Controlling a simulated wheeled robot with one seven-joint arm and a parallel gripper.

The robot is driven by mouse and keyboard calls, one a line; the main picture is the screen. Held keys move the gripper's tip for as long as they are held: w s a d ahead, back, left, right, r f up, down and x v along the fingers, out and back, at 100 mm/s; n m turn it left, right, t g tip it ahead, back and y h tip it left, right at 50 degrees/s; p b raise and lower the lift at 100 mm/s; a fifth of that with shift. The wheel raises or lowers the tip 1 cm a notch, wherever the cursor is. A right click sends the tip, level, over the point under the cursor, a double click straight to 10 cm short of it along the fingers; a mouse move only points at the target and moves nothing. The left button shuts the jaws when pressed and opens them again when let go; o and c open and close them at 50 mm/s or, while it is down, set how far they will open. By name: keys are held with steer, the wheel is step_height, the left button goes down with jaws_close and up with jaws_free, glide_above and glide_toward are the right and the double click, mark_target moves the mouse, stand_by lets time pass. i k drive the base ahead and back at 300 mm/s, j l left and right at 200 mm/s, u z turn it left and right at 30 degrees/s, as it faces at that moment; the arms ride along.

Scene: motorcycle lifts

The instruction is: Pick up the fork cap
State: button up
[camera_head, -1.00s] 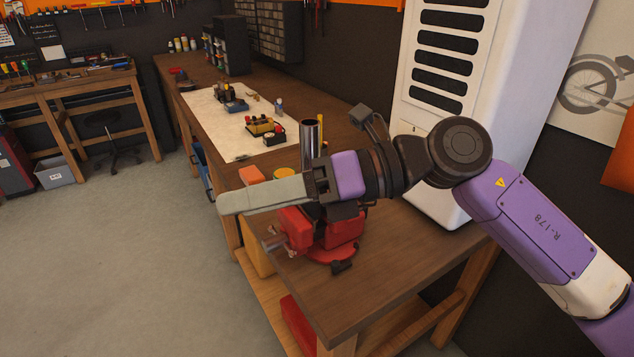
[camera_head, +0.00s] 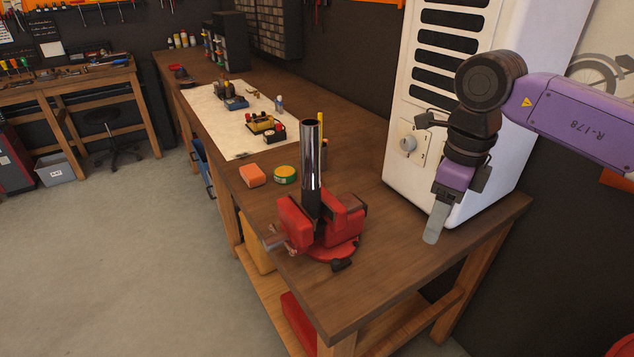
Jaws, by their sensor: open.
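My gripper (camera_head: 432,238) points down over the right part of the wooden workbench (camera_head: 400,262), in front of the white cabinet. Its fingers line up in this view, so the gap between them is hidden, and I see nothing held. A shiny fork tube (camera_head: 311,165) stands upright in the red vise (camera_head: 340,236), to the left of my gripper and apart from it. I cannot make out the fork cap for certain.
An orange block (camera_head: 252,175) and a green-and-yellow round tin (camera_head: 285,174) lie left of the tube. The white cabinet (camera_head: 400,175) with dark slots stands at the bench's back right. Bare wood lies between vise and cabinet. Dark drawers (camera_head: 231,42) stand farther back.

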mark_target(310, 129)
steer(key=i+j, duration=1.2)
steer(key=j, duration=0.1)
